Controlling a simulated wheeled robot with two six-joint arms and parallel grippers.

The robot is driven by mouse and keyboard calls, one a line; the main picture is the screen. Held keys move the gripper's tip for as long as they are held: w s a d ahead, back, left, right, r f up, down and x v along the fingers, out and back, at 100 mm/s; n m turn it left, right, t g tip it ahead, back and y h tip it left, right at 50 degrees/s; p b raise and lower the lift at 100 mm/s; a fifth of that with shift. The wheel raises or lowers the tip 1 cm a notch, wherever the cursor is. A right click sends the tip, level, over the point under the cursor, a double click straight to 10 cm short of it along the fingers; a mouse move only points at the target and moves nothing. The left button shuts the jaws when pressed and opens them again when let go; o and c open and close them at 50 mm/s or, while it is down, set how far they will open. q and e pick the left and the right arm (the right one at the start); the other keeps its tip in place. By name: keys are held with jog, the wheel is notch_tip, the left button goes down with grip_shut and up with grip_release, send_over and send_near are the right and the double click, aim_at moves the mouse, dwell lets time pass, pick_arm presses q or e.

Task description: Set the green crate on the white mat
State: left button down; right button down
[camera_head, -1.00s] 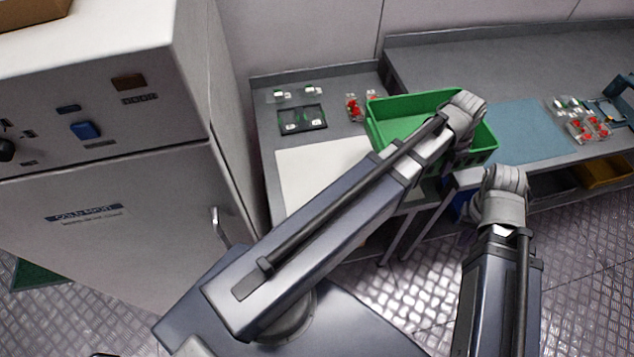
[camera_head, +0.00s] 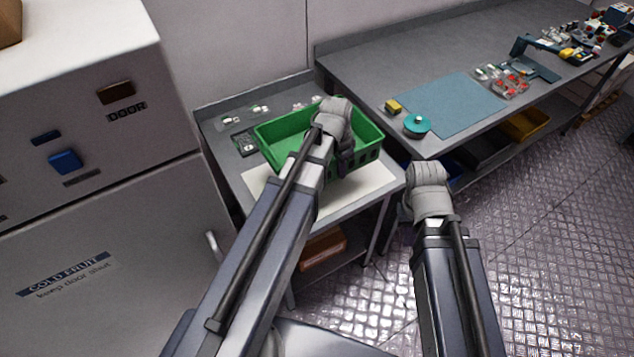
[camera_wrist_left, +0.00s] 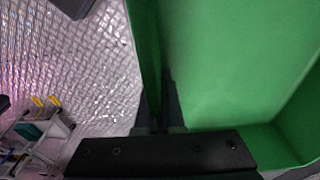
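The green crate (camera_head: 372,150) is over the back part of the white mat (camera_head: 370,180) on the left table. The mat shows along its front and right. I cannot tell whether the crate touches the mat or hangs just above it. My left gripper (camera_head: 346,162) is at the crate's near right wall. In the left wrist view the crate wall (camera_wrist_left: 144,50) runs between the fingers (camera_wrist_left: 160,105), which look shut on it. The crate's visible inside is empty. My right gripper (camera_head: 408,212) is over the floor in front of the tables, its fingers hidden.
A blue-green mat (camera_head: 450,103) lies on the right table with a teal round object (camera_head: 417,126) and a yellow block (camera_head: 393,106) near it. Berry packs (camera_head: 503,82) lie further right. A dark scale-like tray (camera_head: 245,145) is left of the crate. The cold fruit cabinet (camera_head: 95,220) stands left.

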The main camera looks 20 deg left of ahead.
pick_arm(q)
jog(key=b, duration=0.6)
send_over(339, 198)
jog(key=shift+s+a+f, duration=0.1)
jog(key=shift+s+f, duration=0.05)
jog(key=shift+f, duration=1.45)
jog(key=shift+s+a+f, duration=0.1)
jog(key=shift+f, duration=1.45)
jog(key=shift+f, duration=0.1)
notch_tip(339, 198, down, 4)
jog(key=b, duration=0.4)
jog(key=shift+r, duration=0.25)
jog(key=shift+f, duration=0.15)
jog(key=c, duration=1)
grip_release()
jog(key=shift+c, duration=0.2)
